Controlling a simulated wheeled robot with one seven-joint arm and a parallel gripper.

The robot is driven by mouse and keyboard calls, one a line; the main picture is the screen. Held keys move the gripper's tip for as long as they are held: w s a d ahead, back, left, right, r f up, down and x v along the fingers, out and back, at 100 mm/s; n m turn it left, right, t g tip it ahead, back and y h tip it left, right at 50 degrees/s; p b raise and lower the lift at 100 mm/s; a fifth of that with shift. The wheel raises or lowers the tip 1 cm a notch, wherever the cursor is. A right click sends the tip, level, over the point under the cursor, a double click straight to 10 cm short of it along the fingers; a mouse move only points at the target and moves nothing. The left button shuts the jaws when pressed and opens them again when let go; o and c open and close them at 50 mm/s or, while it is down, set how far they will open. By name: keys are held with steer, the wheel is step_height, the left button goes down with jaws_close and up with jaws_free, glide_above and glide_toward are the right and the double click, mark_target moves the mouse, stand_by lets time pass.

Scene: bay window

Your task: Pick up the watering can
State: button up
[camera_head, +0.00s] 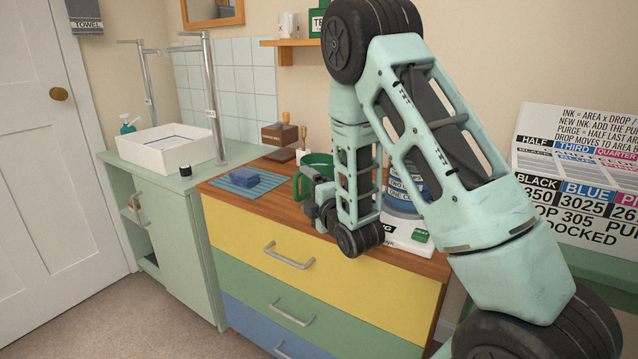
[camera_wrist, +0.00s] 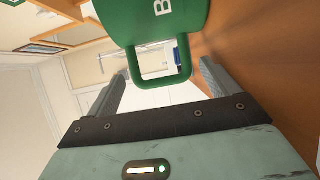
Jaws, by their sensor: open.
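A green vessel with a loop handle, which I take to be the watering can (camera_head: 318,160), stands on the wooden top of the drawer unit. My arm and gripper hide much of it, and I see no spout. In the wrist view, the green body of the watering can (camera_wrist: 150,18) carries a white letter B, and its handle (camera_wrist: 163,84) reaches between my fingers. My gripper (camera_head: 314,194) is open beside the handle. In the wrist view, the gripper's two fingers (camera_wrist: 163,74) stand apart on either side of the handle, with no clear contact.
A blue sponge-like block (camera_head: 243,177) lies on a teal mat (camera_head: 265,186) left of my gripper. A brown box (camera_head: 279,135) stands behind. A blue-labelled container (camera_head: 403,190) and a white scale-like device (camera_head: 400,236) are close on the right, partly behind my arm.

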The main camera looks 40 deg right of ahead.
steer(key=w, duration=0.6)
steer(key=shift+d, duration=0.35)
steer(key=shift+c, duration=0.4)
steer(key=c, duration=1.2)
step_height(320, 180, up, 10)
steer(key=shift+r+p, duration=0.1)
steer(key=shift+p, duration=0.85)
